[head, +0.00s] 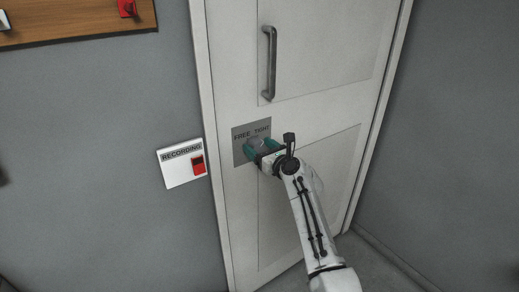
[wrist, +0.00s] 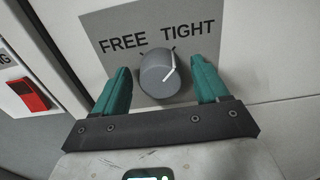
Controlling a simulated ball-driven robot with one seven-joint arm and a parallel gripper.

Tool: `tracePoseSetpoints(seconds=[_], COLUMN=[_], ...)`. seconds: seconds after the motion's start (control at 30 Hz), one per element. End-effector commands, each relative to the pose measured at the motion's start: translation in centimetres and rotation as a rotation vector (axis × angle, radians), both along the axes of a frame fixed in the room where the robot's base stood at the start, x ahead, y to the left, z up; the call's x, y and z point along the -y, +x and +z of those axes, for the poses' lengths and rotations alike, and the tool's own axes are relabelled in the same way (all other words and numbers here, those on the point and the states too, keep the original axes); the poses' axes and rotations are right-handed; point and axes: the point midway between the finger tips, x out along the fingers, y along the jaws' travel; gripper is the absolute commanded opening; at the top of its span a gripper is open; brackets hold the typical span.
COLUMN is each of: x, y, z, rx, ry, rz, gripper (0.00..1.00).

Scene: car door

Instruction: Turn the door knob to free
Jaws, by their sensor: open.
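The grey round door knob (wrist: 157,76) sits on a grey plate (wrist: 110,22) marked FREE on the left and TIGHT on the right. A white pointer line on the knob runs up and to the right, toward the TIGHT side. My gripper (wrist: 160,82) is open, with one green finger on each side of the knob and visible gaps between fingers and knob. In the head view the plate (head: 238,152) is on the white door (head: 235,85), and my gripper (head: 262,150) is in front of it, partly hiding the knob.
A vertical metal handle (head: 269,62) is on the door above the plate. A white RECORDING panel with a red switch (head: 198,165) is on the grey wall left of the door. A wooden board (head: 70,30) hangs at the upper left. Open floor shows at lower right.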

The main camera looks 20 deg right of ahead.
Motion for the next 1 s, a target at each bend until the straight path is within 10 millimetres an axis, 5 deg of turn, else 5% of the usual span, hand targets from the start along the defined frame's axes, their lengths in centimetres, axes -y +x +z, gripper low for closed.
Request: tracePoseSetpoints(seconds=[0.37,0.9,1.0], x=[-0.11,-0.11,-0.11], y=[0.37,0.35,0.35], z=[0.01,0.0,0.0], rx=[0.0,0.0,0.0], ry=[0.0,0.0,-0.001], rz=[-0.001,0.0,0.0], gripper=[0.74,0.22,0.19])
